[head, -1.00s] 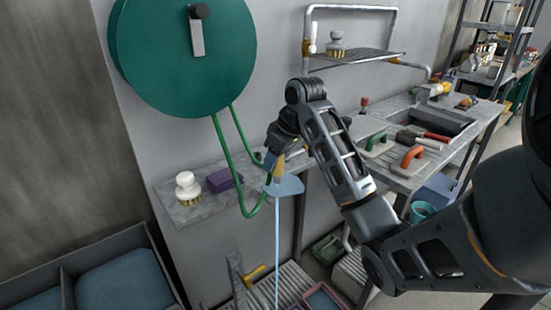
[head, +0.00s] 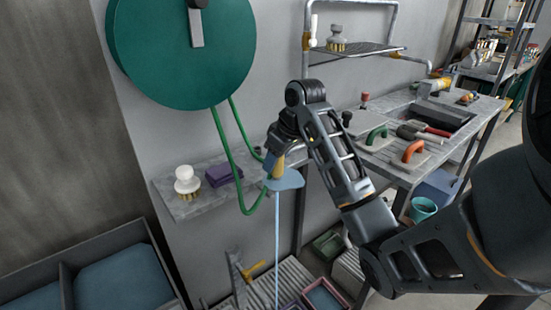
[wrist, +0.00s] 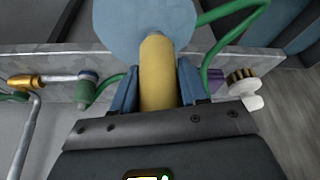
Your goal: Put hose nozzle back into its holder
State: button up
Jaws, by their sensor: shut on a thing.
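The hose nozzle (head: 278,168) has a yellow body, with a light blue disc (head: 287,180) at its lower end. A thin pale blue line runs straight down from the disc. My gripper (head: 284,147) is shut on the nozzle, in front of the grey wall. In the wrist view, my gripper's blue fingers (wrist: 158,90) flank the yellow nozzle body (wrist: 158,72), and the disc (wrist: 145,22) lies beyond it. A green hose (head: 222,150) loops down from the round green reel (head: 182,50) to near my gripper. I cannot pick out the nozzle's holder with certainty.
A grey wall shelf (head: 172,208) left of the nozzle carries a white brush (head: 187,179) and a purple block (head: 222,174). A workbench with a sink (head: 445,115) and tools stands at right. A ribbed grate and trays (head: 325,297) lie below.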

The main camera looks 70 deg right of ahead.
jog(key=shift+f+b, duration=0.35)
jog(key=shift+f, duration=0.45)
jog(key=o, duration=1.2)
jog(key=p+v, duration=0.2)
jog(key=v, duration=0.4)
jog(key=shift+r, duration=0.15)
jog(key=shift+p+v, duration=0.8)
jog(key=shift+s, duration=0.1)
